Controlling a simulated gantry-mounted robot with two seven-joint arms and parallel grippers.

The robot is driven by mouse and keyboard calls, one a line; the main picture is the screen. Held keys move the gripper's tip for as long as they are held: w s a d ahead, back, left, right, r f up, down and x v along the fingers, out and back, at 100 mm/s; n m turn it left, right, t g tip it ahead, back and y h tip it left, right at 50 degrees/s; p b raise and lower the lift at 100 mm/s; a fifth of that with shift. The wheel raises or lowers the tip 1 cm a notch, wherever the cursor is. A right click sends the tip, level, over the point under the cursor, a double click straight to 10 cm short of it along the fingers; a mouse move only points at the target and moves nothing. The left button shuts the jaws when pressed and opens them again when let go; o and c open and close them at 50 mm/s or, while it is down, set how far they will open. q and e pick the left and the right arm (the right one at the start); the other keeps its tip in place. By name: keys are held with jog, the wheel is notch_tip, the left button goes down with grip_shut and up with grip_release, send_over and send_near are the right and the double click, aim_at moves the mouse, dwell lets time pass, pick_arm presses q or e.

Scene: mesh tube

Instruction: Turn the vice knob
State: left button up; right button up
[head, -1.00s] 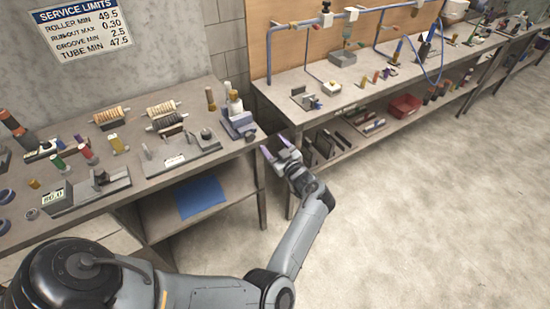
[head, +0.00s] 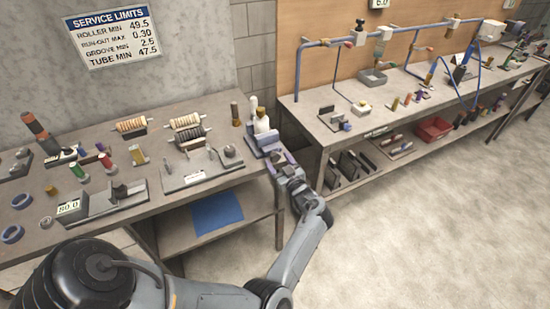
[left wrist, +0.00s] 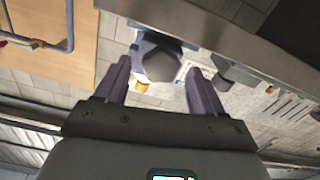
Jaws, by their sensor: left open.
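The vice (head: 264,141) is a small blue-grey block at the right front corner of the near bench, with a pale bottle-like part and a brass-coloured top above it. Its knob (left wrist: 158,64) shows in the left wrist view as a grey faceted piece. My left gripper (head: 281,160) is at the bench corner, close against the front of the vice. In the left wrist view its two purple fingers (left wrist: 160,85) are spread, one on each side of the knob, with gaps visible. In the head view the gripper largely hides the knob. My right gripper is out of view.
The near bench (head: 245,176) holds rollers, gauges and several coloured cylinders left of the vice. A second bench (head: 310,108) with blue pipes stands to the right, across a gap. A blue sheet (head: 217,213) lies on the lower shelf. The floor at right is clear.

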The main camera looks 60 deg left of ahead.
pick_arm(q)
jog(key=shift+a, duration=0.45)
jog(key=shift+d+f, duration=0.1)
jog(key=shift+c, duration=0.2)
jog(key=c, duration=1)
jog(key=shift+m, duration=0.4)
